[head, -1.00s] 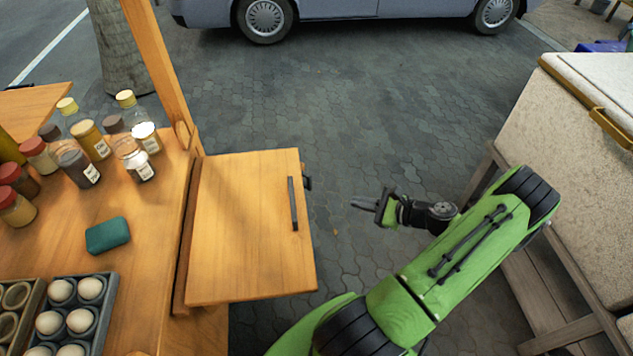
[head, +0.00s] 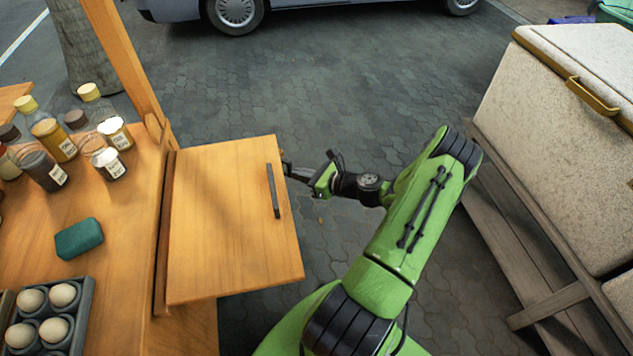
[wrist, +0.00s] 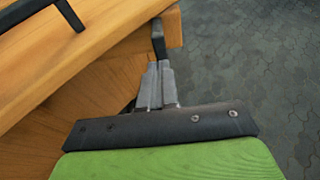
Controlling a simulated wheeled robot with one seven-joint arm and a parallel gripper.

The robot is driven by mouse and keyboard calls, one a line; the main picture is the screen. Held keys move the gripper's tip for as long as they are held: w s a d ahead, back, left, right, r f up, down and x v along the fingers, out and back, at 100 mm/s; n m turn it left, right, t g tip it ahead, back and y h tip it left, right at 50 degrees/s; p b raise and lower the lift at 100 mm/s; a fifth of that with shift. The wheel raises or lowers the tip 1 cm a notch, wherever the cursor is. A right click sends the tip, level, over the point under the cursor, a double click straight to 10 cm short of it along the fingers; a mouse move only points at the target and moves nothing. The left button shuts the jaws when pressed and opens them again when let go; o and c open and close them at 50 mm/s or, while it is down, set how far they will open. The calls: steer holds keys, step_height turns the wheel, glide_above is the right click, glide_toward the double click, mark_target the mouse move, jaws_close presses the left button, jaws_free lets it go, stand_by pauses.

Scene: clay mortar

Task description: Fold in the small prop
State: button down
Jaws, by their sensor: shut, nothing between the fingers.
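The wooden side leaf (head: 225,235) stands out level from the cart, with a dark bar handle (head: 273,190) on its top. A small dark piece (wrist: 158,38), likely the prop's end, sticks out under the leaf's edge in the wrist view; the rest of it is hidden under the leaf. My gripper (head: 289,171) is at the leaf's right edge. In the wrist view its grey fingertips (wrist: 155,68) are together and empty, right by the dark piece. I cannot tell whether they touch it.
The cart top (head: 110,240) holds several bottles (head: 55,140), a green block (head: 78,238) and an egg tray (head: 83,320). A wooden post (head: 125,60) rises beside the leaf. A pale chest (head: 560,130) stands on a wooden frame at right. Paving between is clear.

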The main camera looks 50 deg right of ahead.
steer(key=shift+w, duration=0.25)
steer(key=w, duration=0.5)
steer(key=shift+w+a+p, duration=0.2)
steer(key=shift+w+p, duration=0.05)
steer(key=shift+p, duration=0.1)
